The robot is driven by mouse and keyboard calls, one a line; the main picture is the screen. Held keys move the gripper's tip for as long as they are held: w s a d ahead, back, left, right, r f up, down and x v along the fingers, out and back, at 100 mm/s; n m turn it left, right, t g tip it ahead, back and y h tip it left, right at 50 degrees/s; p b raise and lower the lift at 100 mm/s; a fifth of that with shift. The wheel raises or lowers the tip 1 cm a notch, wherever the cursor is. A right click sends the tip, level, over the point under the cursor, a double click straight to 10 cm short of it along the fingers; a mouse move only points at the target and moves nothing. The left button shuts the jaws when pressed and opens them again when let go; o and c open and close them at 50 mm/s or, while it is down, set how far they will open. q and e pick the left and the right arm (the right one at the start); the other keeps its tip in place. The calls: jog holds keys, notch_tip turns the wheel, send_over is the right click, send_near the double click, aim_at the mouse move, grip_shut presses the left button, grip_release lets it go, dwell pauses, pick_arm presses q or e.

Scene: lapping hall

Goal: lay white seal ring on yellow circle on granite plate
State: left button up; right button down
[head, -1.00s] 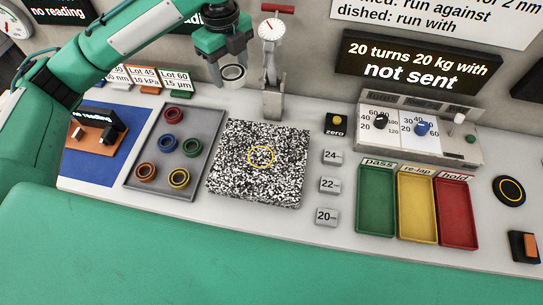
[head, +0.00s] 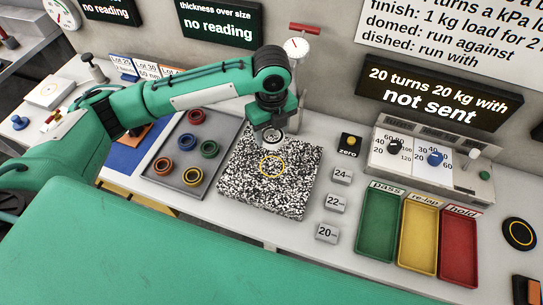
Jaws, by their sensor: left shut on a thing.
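The granite plate (head: 295,197) is a black-and-white speckled square in the middle of the bench. The yellow circle (head: 262,172) is a thin outline near its centre and is bare inside. My left gripper (head: 269,128) points down over the back part of the plate. It is shut on the white seal ring (head: 271,137), which shows just under the fingers, behind the circle in the picture. Whether the ring touches the plate cannot be told. My right gripper is not in view.
A grey tray (head: 166,176) left of the plate holds several coloured rings. A dial gauge stand (head: 296,48) rises behind the plate. Weights marked 24 (head: 341,177), 22 and 20 lie to its right, then green (head: 377,226), yellow and red trays. The plate's front is clear.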

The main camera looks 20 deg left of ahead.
pick_arm(q)
jog(key=p, duration=0.1)
send_over(271, 165)
notch_tip(271, 165, down, 8)
jog(key=shift+f, duration=0.25)
jog(key=shift+f+p, duration=0.35)
jog(key=shift+f, duration=1.9)
jog(key=shift+f, duration=0.1)
jog(key=o, duration=1)
